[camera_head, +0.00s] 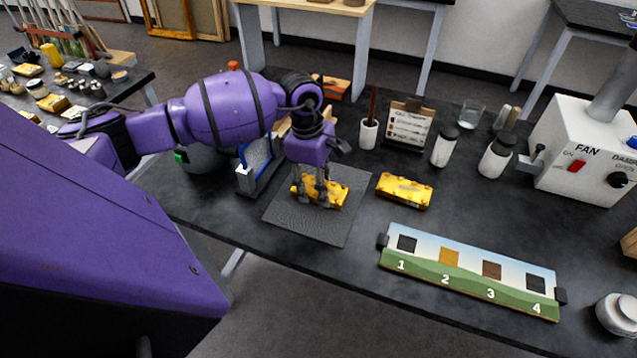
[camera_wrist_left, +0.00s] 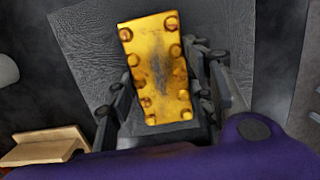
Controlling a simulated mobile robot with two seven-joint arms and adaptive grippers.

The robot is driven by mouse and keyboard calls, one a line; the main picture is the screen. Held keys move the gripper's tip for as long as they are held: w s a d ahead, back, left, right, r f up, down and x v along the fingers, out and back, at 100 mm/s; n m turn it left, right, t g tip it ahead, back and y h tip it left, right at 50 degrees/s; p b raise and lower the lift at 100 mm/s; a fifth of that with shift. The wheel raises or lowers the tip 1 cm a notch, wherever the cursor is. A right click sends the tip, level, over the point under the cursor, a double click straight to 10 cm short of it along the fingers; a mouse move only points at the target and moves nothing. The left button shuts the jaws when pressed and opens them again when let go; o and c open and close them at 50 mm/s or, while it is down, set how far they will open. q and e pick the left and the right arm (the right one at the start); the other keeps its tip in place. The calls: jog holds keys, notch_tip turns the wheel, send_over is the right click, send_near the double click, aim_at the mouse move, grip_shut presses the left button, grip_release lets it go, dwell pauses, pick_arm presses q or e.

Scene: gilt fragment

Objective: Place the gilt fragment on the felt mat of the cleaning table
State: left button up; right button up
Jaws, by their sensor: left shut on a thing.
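The gilt fragment (camera_head: 337,194), a gold block with raised brown-red knobs, is over the dark felt mat (camera_head: 300,228) on the black cleaning table. My left gripper (camera_head: 320,192) points down from above with its fingers shut on the fragment's sides. In the left wrist view the fragment (camera_wrist_left: 153,65) shows a worn grey patch in its middle and lies between the fingers, with the mat (camera_wrist_left: 225,25) behind it. I cannot tell whether it touches the mat or hangs just above. My right gripper is not in view.
A similar gold piece (camera_head: 404,190) lies right of the mat. A numbered sample board (camera_head: 470,272) is at the front edge. A brush cup (camera_head: 368,134), clipboard (camera_head: 408,128), bottles (camera_head: 444,148) and fan box (camera_head: 585,150) stand behind and right. A blue-and-white holder (camera_head: 252,168) stands left of the mat.

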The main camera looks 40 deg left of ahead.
aim_at(312, 186)
pick_arm(q)
jog(key=shift+f, duration=0.1)
jog(key=o, duration=1.3)
jog(key=shift+c, duration=0.2)
notch_tip(312, 186, up, 12)
jog(key=a+b, duration=0.1)
jog(key=shift+s+a, duration=0.2)
jog(key=shift+a, duration=0.2)
